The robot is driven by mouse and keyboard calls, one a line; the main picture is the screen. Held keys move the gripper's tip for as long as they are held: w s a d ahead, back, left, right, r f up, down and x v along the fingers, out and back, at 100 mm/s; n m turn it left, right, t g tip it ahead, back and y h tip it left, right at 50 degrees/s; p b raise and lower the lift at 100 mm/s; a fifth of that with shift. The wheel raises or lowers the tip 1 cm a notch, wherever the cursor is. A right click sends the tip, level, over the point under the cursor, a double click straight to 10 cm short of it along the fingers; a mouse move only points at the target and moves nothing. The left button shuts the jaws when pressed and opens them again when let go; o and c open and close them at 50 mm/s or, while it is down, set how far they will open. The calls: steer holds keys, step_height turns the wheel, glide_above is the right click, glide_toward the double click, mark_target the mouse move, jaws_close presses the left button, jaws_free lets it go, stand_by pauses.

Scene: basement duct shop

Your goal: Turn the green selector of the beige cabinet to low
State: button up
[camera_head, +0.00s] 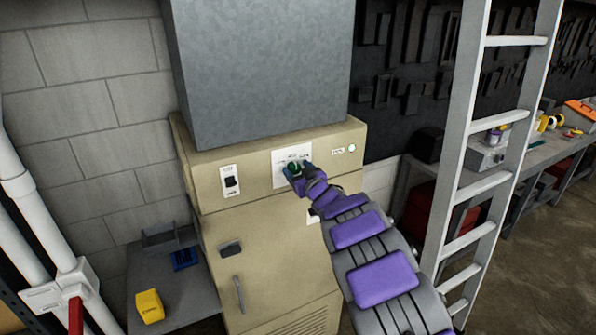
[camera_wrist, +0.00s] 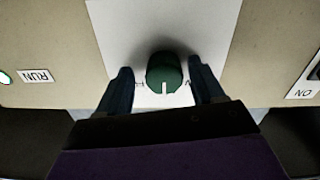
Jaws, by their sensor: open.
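The beige cabinet (camera_head: 225,210) stands against the block wall, under a large grey metal duct box. Its green selector (camera_head: 293,170) sits on a white label plate on the upper front panel, partly hidden by my gripper in the head view. In the wrist view the green selector (camera_wrist: 165,73) is a round knob with a pale pointer line toward the picture's bottom. My gripper (camera_wrist: 163,85) is open, with one dark finger on each side of the knob. A small gap shows at the left finger; contact at the right finger is unclear. The label letters are mostly hidden.
A rocker switch (camera_head: 231,181) is left of the selector, and a RUN lamp (camera_head: 352,148) is right of it. A ladder (camera_head: 490,150) stands close on the right. A low side table with a yellow block (camera_head: 149,306) is at left.

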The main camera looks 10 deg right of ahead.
steer(key=shift+a, duration=0.45)
steer(key=shift+c, duration=1.3)
steer(key=shift+d, duration=0.2)
steer(key=c, duration=0.8)
steer(key=shift+f+b, duration=0.1)
steer(key=shift+b, duration=0.25)
steer(key=shift+f+n+b, duration=0.1)
steer(key=shift+n+b, duration=0.9)
steer(key=shift+n, duration=0.1)
steer(key=n+b, duration=0.3)
steer(key=shift+f+n, duration=0.1)
steer(key=shift+n, duration=0.2)
steer(key=n+b, duration=0.5)
steer(key=n, duration=0.1)
steer(key=shift+b, duration=0.35)
